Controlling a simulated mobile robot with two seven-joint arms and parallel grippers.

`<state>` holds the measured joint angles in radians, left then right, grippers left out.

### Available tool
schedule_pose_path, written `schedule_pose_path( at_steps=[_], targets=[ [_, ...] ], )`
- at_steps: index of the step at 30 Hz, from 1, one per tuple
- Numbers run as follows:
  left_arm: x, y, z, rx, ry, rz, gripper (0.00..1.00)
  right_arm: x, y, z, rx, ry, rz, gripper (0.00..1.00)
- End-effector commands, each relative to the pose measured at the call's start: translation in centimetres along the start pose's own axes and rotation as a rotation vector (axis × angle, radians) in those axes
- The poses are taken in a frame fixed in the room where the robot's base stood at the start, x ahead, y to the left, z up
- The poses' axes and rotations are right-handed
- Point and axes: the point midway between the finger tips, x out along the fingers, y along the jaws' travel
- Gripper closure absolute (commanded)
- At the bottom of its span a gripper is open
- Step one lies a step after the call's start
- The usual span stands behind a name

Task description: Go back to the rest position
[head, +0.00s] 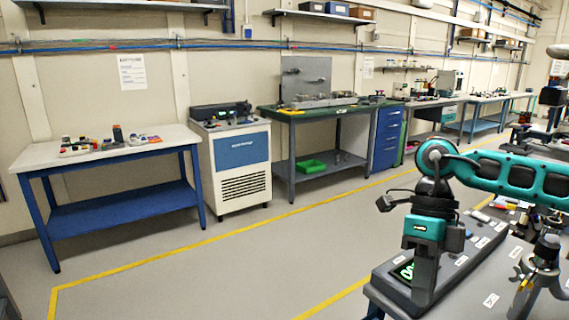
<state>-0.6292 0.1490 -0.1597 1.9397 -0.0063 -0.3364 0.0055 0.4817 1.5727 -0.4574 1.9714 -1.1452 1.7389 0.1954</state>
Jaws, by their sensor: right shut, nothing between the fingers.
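My right arm comes in from the right at mid height, with teal and dark links. My right gripper (424,292) points down in front of the grey bench top at the lower right. Its fingers look closed together with nothing held between them. I cannot tell whether the fingertips touch the bench top or hang just over it. My left gripper is not in view.
The grey bench (460,290) carries white labels, a small green display (404,271) and a metal fixture (546,250). A blue-framed table (110,152), a white cabinet (240,175) and a green-topped bench (330,110) line the wall. The yellow-lined floor (200,275) is clear.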

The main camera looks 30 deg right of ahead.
Motion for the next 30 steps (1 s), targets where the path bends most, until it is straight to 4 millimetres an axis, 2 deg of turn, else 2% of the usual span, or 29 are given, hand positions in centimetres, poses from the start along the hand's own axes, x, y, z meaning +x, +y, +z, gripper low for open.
schedule_pose_path(
  at_steps=[1, 3, 6, 9, 13, 17, 20, 23, 25, 27, 30],
  targets=[
    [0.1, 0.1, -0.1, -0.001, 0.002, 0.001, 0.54, 2.0, 1.9, 1.8, -0.038, -0.031, 0.112, 1.0],
    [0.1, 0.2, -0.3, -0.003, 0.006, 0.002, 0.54, 4.3, 5.2, 4.2, -0.074, -0.094, 0.291, 1.0],
    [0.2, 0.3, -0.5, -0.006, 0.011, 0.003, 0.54, 6.7, 10.2, 7.6, -0.069, -0.203, 0.586, 1.0],
    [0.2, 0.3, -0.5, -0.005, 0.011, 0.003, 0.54, 7.7, 14.5, 10.6, 0.013, -0.317, 0.892, 1.0],
    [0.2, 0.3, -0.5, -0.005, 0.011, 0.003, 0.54, 7.8, 17.2, 14.3, 0.241, -0.463, 1.257, 1.0],
    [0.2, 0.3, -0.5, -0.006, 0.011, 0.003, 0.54, 8.7, 16.3, 17.5, 0.599, -0.587, 1.554, 1.0],
    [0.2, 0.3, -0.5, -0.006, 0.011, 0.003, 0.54, 11.2, 13.7, 19.2, 0.953, -0.654, 1.716, 1.0],
    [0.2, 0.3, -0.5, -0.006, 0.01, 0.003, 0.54, 15.7, 10.5, 19.6, 1.36, -0.688, 1.803, 1.0],
    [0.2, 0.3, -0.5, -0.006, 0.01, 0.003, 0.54, 19.8, 8.6, 18.9, 1.651, -0.684, 1.813, 1.0],
    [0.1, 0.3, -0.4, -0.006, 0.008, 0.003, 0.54, 23.8, 7.3, 17.7, 1.915, -0.66, 1.789, 1.0],
    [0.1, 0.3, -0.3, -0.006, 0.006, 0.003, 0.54, 28.3, 6.7, 15.8, 2.19, -0.611, 1.73, 1.0]
  ],
)
